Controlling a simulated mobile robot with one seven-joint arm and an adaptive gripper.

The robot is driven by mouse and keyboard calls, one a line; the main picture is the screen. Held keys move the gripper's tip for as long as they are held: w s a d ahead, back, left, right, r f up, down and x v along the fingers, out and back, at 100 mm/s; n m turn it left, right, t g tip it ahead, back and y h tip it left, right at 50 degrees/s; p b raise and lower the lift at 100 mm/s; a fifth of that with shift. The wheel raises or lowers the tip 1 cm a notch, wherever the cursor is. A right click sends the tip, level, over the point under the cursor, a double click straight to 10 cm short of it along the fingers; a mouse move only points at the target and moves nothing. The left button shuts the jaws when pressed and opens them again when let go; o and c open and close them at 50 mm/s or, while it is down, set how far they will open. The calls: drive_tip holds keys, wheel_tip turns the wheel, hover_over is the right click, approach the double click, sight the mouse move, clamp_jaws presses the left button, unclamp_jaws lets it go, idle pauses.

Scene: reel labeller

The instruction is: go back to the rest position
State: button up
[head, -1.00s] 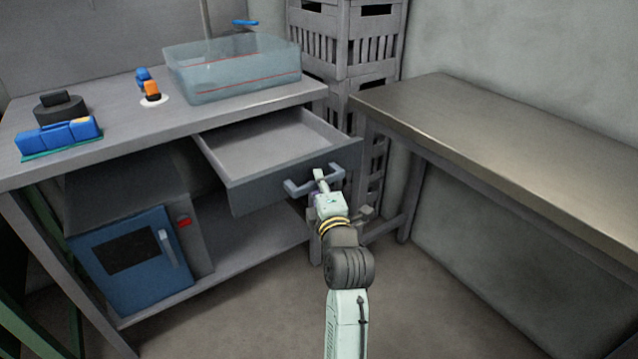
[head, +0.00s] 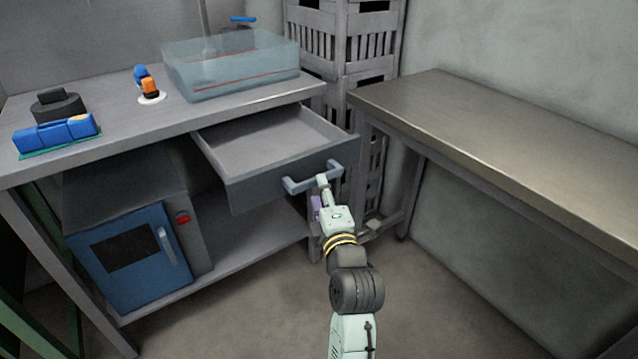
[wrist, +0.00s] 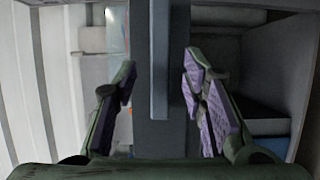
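My gripper (wrist: 160,64) is open, its two purple-padded fingers spread apart in the wrist view. The grey bar of the drawer handle (wrist: 160,92) shows between the fingers, with a gap on both sides. In the head view one pale finger (head: 323,182) overlaps the right end of the handle (head: 300,186), and a bit of purple pad shows below it. I cannot tell from there whether they touch. The drawer (head: 262,150) under the workbench is pulled out and looks empty.
The workbench (head: 110,142) bears a clear bin (head: 232,78), a blue device (head: 57,134) and an orange-and-blue item (head: 149,88). A blue-doored cabinet (head: 125,258) stands below. A bare metal table (head: 500,125) is at right, grey crates (head: 345,45) behind. The floor in front is clear.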

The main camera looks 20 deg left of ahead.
drive_tip(key=v, duration=0.2)
drive_tip(key=shift+s+d, duration=0.1)
drive_tip(key=shift+s, duration=0.15)
